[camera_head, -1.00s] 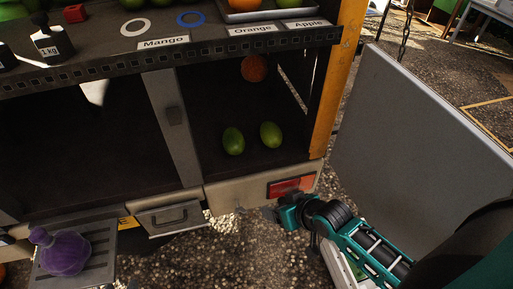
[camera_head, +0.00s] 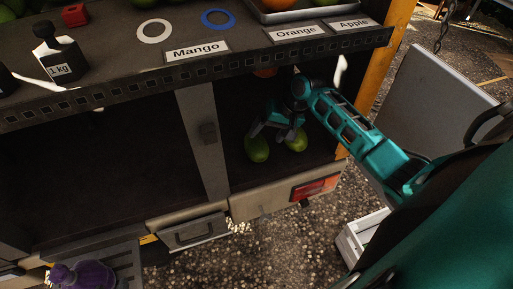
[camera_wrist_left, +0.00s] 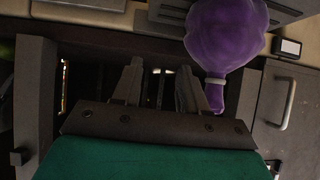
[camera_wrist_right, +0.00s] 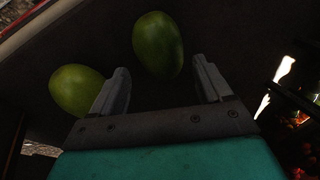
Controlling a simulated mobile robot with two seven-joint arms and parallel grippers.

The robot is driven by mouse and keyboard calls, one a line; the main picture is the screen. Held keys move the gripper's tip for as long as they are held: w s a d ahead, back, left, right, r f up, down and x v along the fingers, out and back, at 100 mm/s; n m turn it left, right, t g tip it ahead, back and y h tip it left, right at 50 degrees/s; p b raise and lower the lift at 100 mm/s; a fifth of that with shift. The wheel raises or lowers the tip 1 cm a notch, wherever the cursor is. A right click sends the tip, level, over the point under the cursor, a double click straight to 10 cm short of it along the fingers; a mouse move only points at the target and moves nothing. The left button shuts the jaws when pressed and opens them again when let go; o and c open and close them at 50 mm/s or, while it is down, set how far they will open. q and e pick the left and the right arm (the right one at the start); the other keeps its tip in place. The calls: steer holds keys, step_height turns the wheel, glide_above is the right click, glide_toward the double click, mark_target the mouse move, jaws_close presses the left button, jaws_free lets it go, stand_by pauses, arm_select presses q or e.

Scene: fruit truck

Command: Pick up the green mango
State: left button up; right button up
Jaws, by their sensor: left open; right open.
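Two green mangoes lie on the dark lower shelf of the truck: one at left (camera_head: 257,149), one at right (camera_head: 298,140). In the right wrist view one mango (camera_wrist_right: 158,44) lies ahead, between the lines of the open fingers (camera_wrist_right: 162,76). The other mango (camera_wrist_right: 76,90) lies outside the left finger. Neither is held. My left gripper (camera_wrist_left: 160,75) is open and empty in its wrist view, near a purple bulb-shaped object (camera_wrist_left: 226,35).
The shelf edge with Mango (camera_head: 196,50), Orange and Apple labels overhangs the compartment. A grey post (camera_head: 207,135) bounds it on the left, an orange post (camera_head: 391,35) on the right. A white crate (camera_head: 352,246) stands on the ground.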

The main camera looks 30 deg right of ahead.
mark_target(261, 141)
steer(key=b+x, duration=0.1)
steer(key=x, duration=0.5)
steer(key=shift+w, duration=0.1)
steer(key=shift+d, duration=0.1)
steer(key=c, duration=0.4)
